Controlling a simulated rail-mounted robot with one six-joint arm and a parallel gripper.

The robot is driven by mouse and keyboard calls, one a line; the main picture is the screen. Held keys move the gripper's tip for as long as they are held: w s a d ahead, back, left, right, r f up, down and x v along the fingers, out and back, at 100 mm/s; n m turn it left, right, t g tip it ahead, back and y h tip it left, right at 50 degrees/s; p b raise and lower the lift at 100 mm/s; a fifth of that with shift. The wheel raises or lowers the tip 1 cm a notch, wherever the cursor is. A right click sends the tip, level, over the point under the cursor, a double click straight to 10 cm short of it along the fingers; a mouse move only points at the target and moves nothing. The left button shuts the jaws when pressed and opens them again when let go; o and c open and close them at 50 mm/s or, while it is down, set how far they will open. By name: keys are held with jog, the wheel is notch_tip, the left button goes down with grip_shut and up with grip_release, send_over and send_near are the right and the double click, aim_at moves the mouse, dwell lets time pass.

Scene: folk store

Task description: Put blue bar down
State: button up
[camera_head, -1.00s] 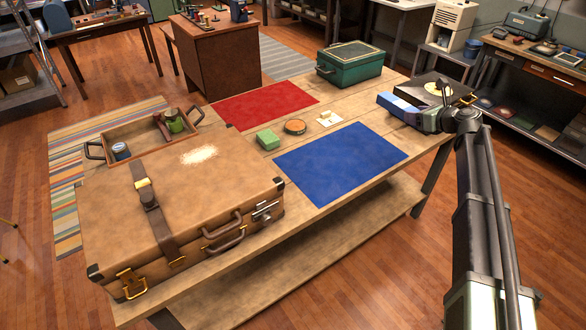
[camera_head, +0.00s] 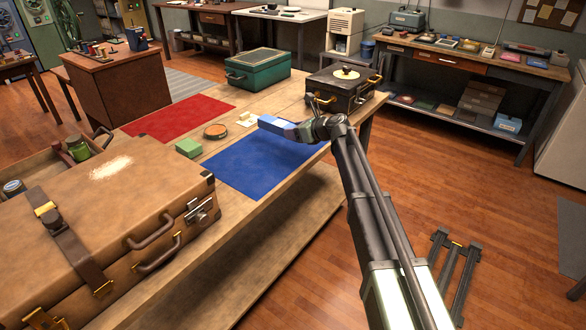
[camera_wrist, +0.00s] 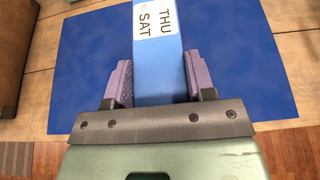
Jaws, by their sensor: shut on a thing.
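The blue bar (camera_head: 277,127) is a light blue block, held in my gripper (camera_head: 298,131) above the far right part of the blue mat (camera_head: 245,170). In the wrist view, the blue bar (camera_wrist: 161,70) has a white label reading "THU SAT" and sits between the purple finger pads of my gripper (camera_wrist: 160,83). The jaws are shut on it. Blue mat (camera_wrist: 82,60) shows beneath and on both sides of the bar. The bar's far end is cut off at the top of the wrist view.
A large brown suitcase (camera_head: 100,215) fills the near left. A red mat (camera_head: 180,117), a green box (camera_head: 258,70) and a black case (camera_head: 343,90) stand farther back.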

aim_at(295, 156)
notch_tip(295, 156, down, 8)
jog(key=b, duration=0.5)
jog(key=shift+r+b, duration=0.1)
jog(key=shift+b, duration=0.2)
jog(key=shift+r+p, duration=0.3)
jog(key=shift+r, duration=0.05)
jog(key=shift+f, duration=0.2)
jog(key=o, duration=1)
jog(key=shift+r, duration=0.2)
jog(key=shift+s+d+r, duration=0.2)
jog(key=p+v, duration=0.5)
jog(key=v, duration=0.6)
jog(key=s+d+f+n+g+h, duration=0.2)
jog(key=s+n, duration=0.6)
jog(key=s, duration=0.4)
jog(key=s+d+f+n+g+h, duration=0.3)
jog(key=s+d+f+n+h, duration=0.2)
jog(key=s, duration=0.6)
jog(key=s+d+f+n+g+h, duration=0.2)
jog(key=s+d+n, duration=0.4)
jog(key=s+n, duration=0.5)
jog(key=shift+s+d+f+n+h, duration=0.15)
jog(key=shift+s+f+n+h, duration=0.15)
jog(key=shift+s+f+h, duration=0.75)
jog(key=shift+o, duration=0.4)
jog(key=shift+w+r, duration=0.25)
jog(key=shift+w, duration=0.1)
